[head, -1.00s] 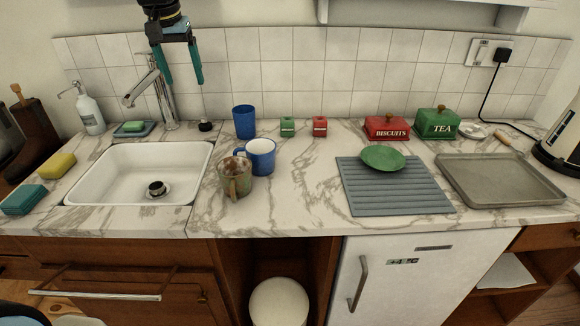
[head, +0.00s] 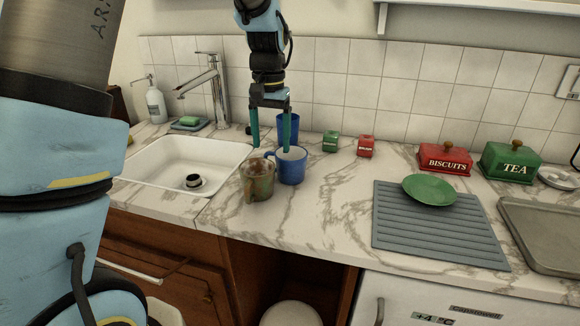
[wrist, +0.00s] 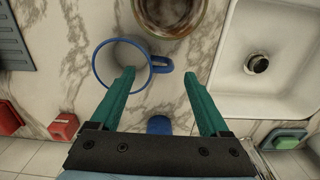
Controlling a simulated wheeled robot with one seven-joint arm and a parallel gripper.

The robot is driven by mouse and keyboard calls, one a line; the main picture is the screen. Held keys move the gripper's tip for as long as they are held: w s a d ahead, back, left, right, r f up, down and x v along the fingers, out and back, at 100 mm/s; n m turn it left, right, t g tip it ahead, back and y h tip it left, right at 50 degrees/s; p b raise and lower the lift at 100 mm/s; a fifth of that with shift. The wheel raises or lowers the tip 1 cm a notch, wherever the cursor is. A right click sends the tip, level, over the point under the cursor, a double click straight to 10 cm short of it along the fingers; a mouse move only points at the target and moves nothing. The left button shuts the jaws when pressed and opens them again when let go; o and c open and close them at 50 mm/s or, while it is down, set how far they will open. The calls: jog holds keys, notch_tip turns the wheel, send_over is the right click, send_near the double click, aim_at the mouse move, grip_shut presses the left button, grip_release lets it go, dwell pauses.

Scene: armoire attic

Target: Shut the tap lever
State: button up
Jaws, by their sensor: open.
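The tap (head: 214,90) is a chrome mixer behind the sink, with its spout pointing left and its lever (head: 208,54) on top. The tap is not in the wrist view. My gripper (head: 271,148) is open and empty, its two teal fingers pointing down. In the head view it appears to the right of the tap, in front of the blue tumbler. In the wrist view my gripper (wrist: 160,72) is above the counter, with the blue-rimmed mug (wrist: 106,68) near its left finger. I cannot tell whether the finger touches the mug.
The white sink (head: 150,172) is at left. A brown mug (head: 262,180), a blue mug (head: 292,168) and a blue tumbler (head: 289,124) stand close below my gripper. The grey drainer (head: 440,232) holds a green plate (head: 430,190). Tiled wall lies behind.

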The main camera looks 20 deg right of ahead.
aim_at(270, 155)
jog(key=shift+w+f+p, duration=0.15)
jog(key=shift+f+p, duration=0.2)
jog(key=shift+f, duration=1.05)
jog(key=shift+w+f+p, duration=0.1)
jog(key=shift+f+p, duration=0.2)
jog(key=shift+f, duration=1.1)
grip_shut()
